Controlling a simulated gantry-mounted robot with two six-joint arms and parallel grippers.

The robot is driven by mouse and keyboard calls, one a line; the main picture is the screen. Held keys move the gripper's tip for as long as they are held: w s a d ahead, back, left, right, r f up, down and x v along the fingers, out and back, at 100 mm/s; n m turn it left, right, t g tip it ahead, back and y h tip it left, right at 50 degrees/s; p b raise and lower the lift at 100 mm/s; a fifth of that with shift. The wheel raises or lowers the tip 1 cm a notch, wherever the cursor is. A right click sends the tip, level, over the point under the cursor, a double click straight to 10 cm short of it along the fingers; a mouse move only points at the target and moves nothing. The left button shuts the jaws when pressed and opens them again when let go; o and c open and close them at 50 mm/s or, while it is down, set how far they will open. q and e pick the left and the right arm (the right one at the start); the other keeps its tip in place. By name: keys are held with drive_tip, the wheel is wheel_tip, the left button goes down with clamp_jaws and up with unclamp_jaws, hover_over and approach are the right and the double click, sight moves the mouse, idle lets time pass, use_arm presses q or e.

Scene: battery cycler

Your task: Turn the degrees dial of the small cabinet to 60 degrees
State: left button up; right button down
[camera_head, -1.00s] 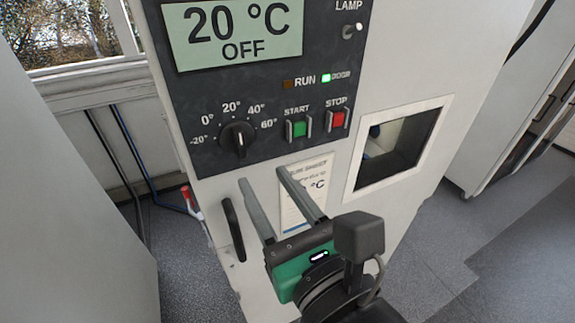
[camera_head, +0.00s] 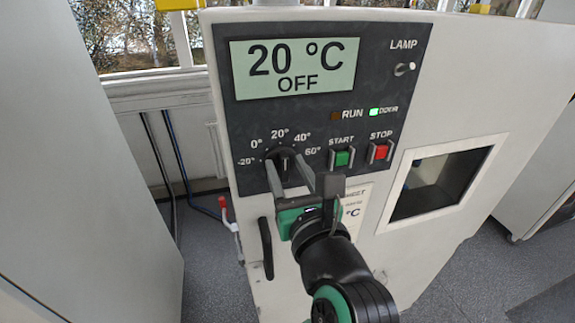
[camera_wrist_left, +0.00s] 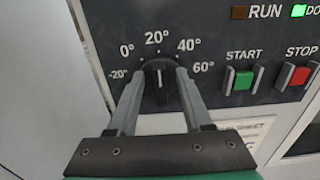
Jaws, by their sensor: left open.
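The small cabinet (camera_head: 480,80) has a dark control panel with a display (camera_head: 295,68) reading 20 °C, OFF. The black degrees dial (camera_head: 285,158) sits below it, inside a scale from -20° to 60°. In the left wrist view the dial (camera_wrist_left: 159,76) has its white line close to upright, near the 20° mark. My left gripper (camera_head: 286,165) is open, with one finger on each side of the dial. In the left wrist view its fingertips (camera_wrist_left: 158,75) flank the knob; I cannot tell whether they touch it. My right gripper is not in view.
The green START button (camera_head: 342,158) and red STOP button (camera_head: 379,151) are right of the dial. A lamp switch (camera_head: 402,69) is above them. A black handle (camera_head: 266,248) and a window opening (camera_head: 435,185) are lower on the cabinet front. The DOOR light is lit green.

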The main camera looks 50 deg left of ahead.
use_arm(q)
clamp_jaws()
idle(0.5)
drive_tip(key=shift+w+r+m+p, duration=0.1)
drive_tip(key=shift+r+m+p, duration=0.1)
drive_tip(key=shift+m+p, duration=0.65)
drive_tip(key=m+p, duration=0.2)
drive_tip(key=p, duration=0.1)
drive_tip(key=m+p, duration=0.5)
drive_tip(key=p, duration=0.1)
drive_tip(key=shift+w+d+f+m, duration=0.15)
drive_tip(key=shift+w+d+m, duration=0.1)
drive_tip(key=shift+w, duration=0.1)
drive_tip(key=shift+w+f+m+p, duration=0.1)
drive_tip(key=shift+f+m+p, duration=0.1)
drive_tip(key=shift+m, duration=0.9)
drive_tip(key=shift+f+m+p, duration=0.2)
drive_tip(key=shift+m, duration=0.9)
drive_tip(key=shift+w+f+m+p, duration=0.1)
drive_tip(key=shift+f+m+p, duration=0.1)
drive_tip(key=shift+m, duration=0.9)
